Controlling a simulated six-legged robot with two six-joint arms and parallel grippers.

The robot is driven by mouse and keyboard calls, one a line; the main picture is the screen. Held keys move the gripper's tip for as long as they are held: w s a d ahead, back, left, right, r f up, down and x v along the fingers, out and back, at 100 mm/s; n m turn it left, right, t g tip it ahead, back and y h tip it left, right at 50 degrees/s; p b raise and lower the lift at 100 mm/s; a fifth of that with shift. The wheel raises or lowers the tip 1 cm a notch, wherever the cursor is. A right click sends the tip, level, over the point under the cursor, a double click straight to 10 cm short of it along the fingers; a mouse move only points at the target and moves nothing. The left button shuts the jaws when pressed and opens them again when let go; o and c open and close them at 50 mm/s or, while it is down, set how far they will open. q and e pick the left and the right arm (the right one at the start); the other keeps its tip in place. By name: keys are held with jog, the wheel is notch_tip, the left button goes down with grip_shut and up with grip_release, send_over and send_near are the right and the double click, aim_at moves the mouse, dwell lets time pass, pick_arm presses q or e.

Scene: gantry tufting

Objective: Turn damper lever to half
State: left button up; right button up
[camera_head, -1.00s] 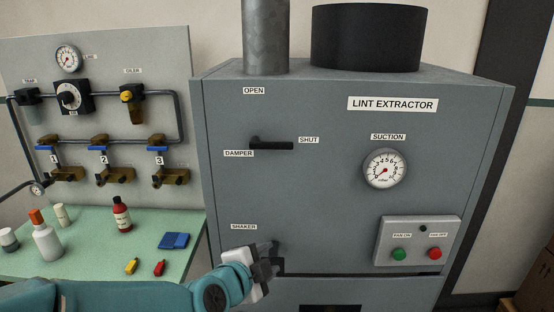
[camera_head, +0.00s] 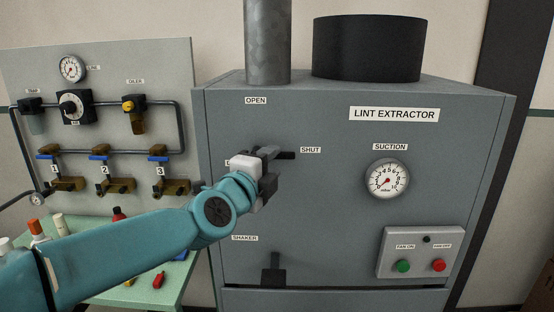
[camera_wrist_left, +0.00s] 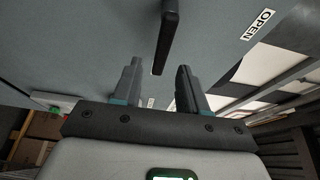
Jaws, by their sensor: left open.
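The damper lever is a black bar on the grey lint extractor front (camera_head: 330,220). In the head view only the right end of the damper lever (camera_head: 286,155) shows, pointing right at the SHUT label (camera_head: 310,150); my gripper hides the rest. My left gripper (camera_head: 270,172) is at the lever. In the left wrist view the two fingers of my left gripper (camera_wrist_left: 158,72) are apart, and the dark lever (camera_wrist_left: 168,32) reaches down into the gap between their tips. I cannot tell whether either finger touches it. The OPEN label (camera_head: 256,100) is above. My right gripper is not in view.
The SHAKER lever (camera_head: 273,270) is below my arm. A suction gauge (camera_head: 387,178) and a fan button box (camera_head: 421,252) are to the right. A valve panel (camera_head: 110,120) and a green table (camera_head: 150,290) with small items are on the left.

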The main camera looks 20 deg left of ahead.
aim_at(279, 156)
pick_arm(q)
jog(key=shift+w+d, duration=0.2)
jog(key=shift+w, duration=1.55)
jog(key=shift+c, duration=0.3)
grip_shut()
